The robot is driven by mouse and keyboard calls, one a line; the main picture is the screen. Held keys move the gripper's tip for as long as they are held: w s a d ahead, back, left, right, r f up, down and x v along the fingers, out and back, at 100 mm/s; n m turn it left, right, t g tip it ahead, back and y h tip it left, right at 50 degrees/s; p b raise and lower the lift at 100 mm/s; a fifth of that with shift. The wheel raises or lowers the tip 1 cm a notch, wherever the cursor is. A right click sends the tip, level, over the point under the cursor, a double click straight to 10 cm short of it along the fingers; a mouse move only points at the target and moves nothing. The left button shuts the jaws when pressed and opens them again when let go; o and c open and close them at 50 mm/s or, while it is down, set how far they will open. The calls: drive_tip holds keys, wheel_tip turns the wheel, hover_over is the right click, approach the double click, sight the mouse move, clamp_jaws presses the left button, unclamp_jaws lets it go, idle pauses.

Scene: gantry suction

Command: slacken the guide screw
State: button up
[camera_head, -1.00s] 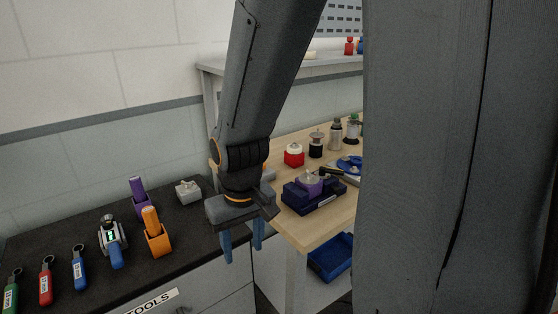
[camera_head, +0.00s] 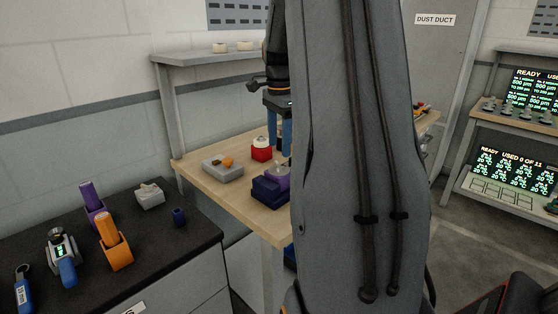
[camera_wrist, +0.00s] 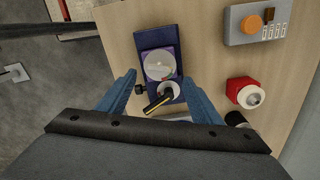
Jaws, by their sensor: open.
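The dark blue fixture (camera_wrist: 146,39) lies below my gripper in the wrist view; it also shows on the bench in the head view (camera_head: 268,189). It carries a purple part with a clear round disc (camera_wrist: 160,66). A small black knob (camera_wrist: 139,88) sticks out at its side and may be the guide screw; I cannot be sure. A black and yellow handle (camera_wrist: 156,103) lies beside a pale round piece (camera_wrist: 169,89). My gripper (camera_wrist: 160,77) is open and empty, its blue fingers either side of the fixture. My arm partly hides it in the head view.
A grey box with an orange button (camera_wrist: 258,22) and a red block with a white top (camera_wrist: 244,93) stand close by on the wooden bench. The black counter (camera_head: 188,256) at left holds an orange holder (camera_head: 116,252) and other tools. A shelf (camera_head: 205,58) runs above the bench.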

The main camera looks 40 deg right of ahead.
sight(279, 163)
drive_tip(key=shift+f+p, duration=0.5)
drive_tip(key=shift+f, duration=2.6)
drive_tip(key=c, duration=1.1)
